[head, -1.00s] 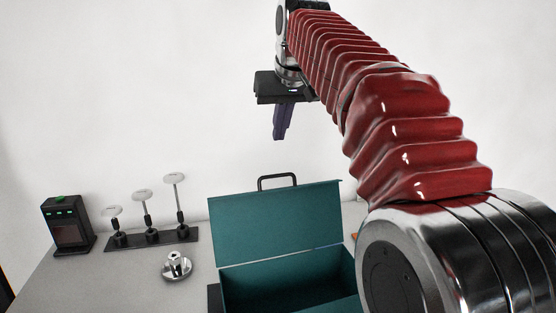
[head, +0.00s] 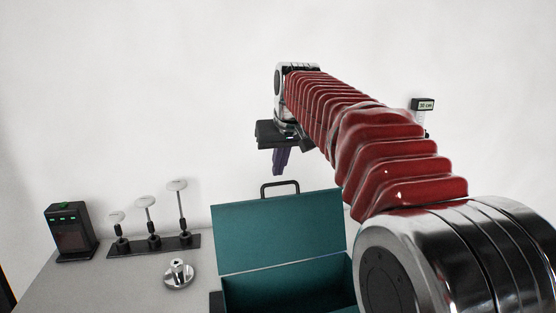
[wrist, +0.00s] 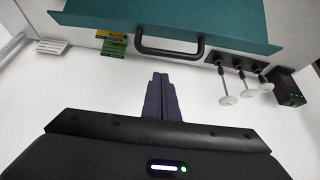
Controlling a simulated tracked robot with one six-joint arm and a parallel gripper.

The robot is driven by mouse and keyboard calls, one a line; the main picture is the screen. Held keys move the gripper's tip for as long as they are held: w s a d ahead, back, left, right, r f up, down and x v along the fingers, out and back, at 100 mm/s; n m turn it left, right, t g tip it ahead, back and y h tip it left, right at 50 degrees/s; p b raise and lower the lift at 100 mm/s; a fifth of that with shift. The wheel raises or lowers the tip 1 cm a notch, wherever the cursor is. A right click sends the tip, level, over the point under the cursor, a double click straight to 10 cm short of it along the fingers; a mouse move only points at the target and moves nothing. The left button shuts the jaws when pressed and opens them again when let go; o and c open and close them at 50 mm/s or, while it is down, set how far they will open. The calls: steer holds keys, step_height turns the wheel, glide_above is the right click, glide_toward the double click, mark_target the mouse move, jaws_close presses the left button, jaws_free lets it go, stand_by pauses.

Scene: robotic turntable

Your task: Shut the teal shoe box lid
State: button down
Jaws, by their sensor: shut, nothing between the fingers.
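The teal shoe box (head: 290,290) stands on the table with its lid (head: 278,230) raised and tilted back. A dark handle (head: 280,188) sticks up from the lid's top edge. My gripper (head: 280,168) is shut and empty, fingers pointing down, just above the handle in the head view. In the wrist view my gripper (wrist: 160,78) lies near the lid's handle (wrist: 168,50), apart from it as far as I can tell. The lid (wrist: 180,18) spans the top of that view. Part of the box is hidden behind my arm.
A rack with several white-topped stems (head: 153,245) stands left of the box. A metal disc with a post (head: 178,274) sits in front of it. A black device with green lights (head: 70,232) is at the far left. A small display (head: 423,106) shows at the right.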

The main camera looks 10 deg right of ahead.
steer(key=shift+s+d+f, duration=0.1)
steer(key=shift+s+f, duration=0.05)
steer(key=shift+s, duration=0.5)
steer(key=shift+s+f, duration=0.15)
steer(key=shift+s, duration=0.5)
steer(key=shift+s+d, duration=0.1)
steer(key=shift+s, duration=0.05)
